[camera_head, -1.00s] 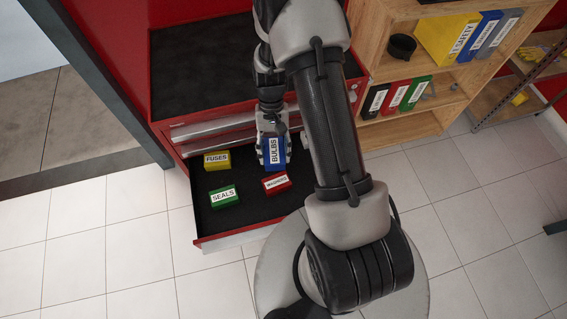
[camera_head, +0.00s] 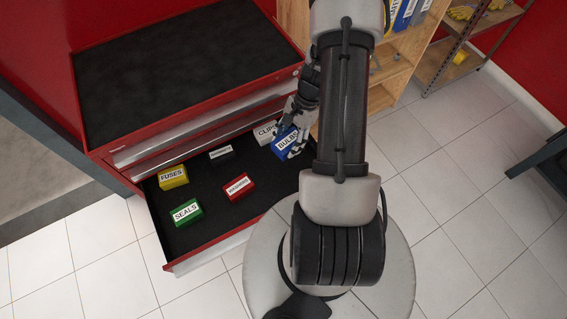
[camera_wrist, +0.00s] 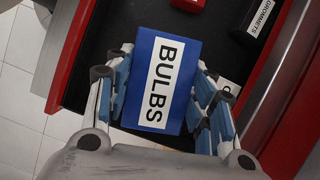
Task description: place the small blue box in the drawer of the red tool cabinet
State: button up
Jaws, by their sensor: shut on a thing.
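The small blue box, labelled BULBS (camera_head: 288,142), is held in my gripper (camera_head: 294,140) over the right part of the open drawer (camera_head: 215,232) of the red tool cabinet (camera_head: 190,70). In the wrist view the blue box (camera_wrist: 158,80) sits between my gripper's two fingers (camera_wrist: 160,105), which are shut on its sides. The dark drawer floor shows below it. I cannot tell the exact height of the box above the floor. Part of the drawer's right side is hidden by my arm.
In the drawer are a yellow FUSES box (camera_head: 172,177), a green SEALS box (camera_head: 187,211), a red box (camera_head: 238,187), a black box (camera_head: 221,153) and a white box (camera_head: 265,132) close beside the blue one. A wooden shelf (camera_head: 395,75) stands right of the cabinet.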

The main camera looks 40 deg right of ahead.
aim_at(285, 169)
notch_tip(285, 169, down, 14)
jog(key=b, duration=0.4)
jog(key=shift+f, duration=0.1)
jog(key=o, duration=1.1)
